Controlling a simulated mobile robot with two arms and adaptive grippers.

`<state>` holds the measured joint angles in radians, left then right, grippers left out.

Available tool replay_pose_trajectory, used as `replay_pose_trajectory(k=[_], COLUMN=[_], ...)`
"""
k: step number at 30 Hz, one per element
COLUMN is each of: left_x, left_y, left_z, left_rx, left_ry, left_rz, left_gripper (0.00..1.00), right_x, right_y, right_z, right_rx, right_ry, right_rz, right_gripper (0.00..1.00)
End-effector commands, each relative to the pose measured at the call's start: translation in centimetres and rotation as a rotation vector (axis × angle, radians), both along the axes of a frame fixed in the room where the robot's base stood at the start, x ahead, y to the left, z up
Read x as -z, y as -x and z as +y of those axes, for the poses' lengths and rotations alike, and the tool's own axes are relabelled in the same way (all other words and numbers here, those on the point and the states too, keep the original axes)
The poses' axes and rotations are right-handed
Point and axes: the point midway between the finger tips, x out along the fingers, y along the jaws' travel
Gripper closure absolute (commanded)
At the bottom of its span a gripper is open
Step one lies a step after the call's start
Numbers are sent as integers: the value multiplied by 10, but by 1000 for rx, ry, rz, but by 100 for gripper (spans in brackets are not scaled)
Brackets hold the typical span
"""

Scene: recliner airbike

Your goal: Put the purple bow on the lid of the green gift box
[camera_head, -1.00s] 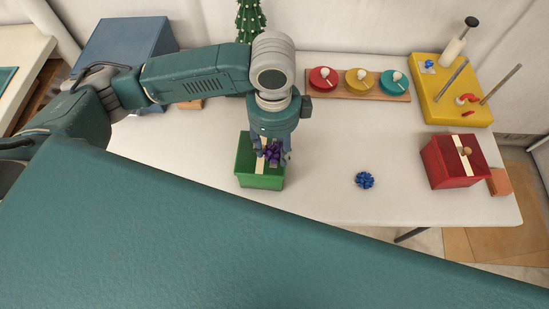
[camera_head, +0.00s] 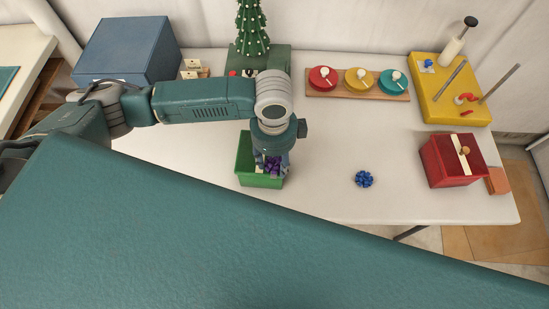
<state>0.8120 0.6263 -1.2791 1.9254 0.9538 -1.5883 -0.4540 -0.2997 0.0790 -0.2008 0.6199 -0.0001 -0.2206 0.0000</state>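The green gift box (camera_head: 244,160) stands on the white table near the middle of the picture, with a pale ribbon band on it partly hidden by my gripper. My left gripper (camera_head: 271,168) points down over the box. Its fingers are around the purple bow (camera_head: 271,166) and appear shut on it. The bow is low over the top of the box; I cannot tell whether it touches the lid. My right gripper is out of view.
A blue bow (camera_head: 364,179) lies on the table to the right. A red gift box (camera_head: 445,165) stands further right. Behind are a wooden board (camera_head: 340,93) with colored discs, a yellow stand (camera_head: 435,95), a blue box (camera_head: 125,50) and a small tree (camera_head: 251,28).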

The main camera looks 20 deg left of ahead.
Motion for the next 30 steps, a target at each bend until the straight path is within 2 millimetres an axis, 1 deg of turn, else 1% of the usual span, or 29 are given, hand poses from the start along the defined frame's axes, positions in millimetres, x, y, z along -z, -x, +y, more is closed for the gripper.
replay_pose_trajectory(k=[1, 2, 3, 11, 14, 17, 24, 27, 30], left_x=[0, 0, 0, -1, -7, -21, -73, -92, -108], left_y=[0, 0, 0, 0, -1, -1, -2, -2, -2], left_z=[0, 0, 0, 0, 0, 0, 0, 0, 1], left_rx=[0, 0, 0, 0, 1, 0, 1, 1, 1], left_ry=[0, 0, 0, 0, 0, 1, 1, 2, 1], left_rz=[1, 1, 1, 0, -1, -4, -5, -4, -3], left_gripper=[45, 39, 38, 38, 38, 38, 38, 38, 38], right_x=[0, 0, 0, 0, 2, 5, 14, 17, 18], right_y=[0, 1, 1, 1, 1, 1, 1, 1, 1], right_z=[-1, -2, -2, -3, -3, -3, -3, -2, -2], right_rx=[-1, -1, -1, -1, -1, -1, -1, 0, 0], right_ry=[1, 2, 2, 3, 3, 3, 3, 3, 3], right_rz=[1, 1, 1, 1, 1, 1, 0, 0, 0], right_gripper=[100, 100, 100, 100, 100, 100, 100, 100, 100])
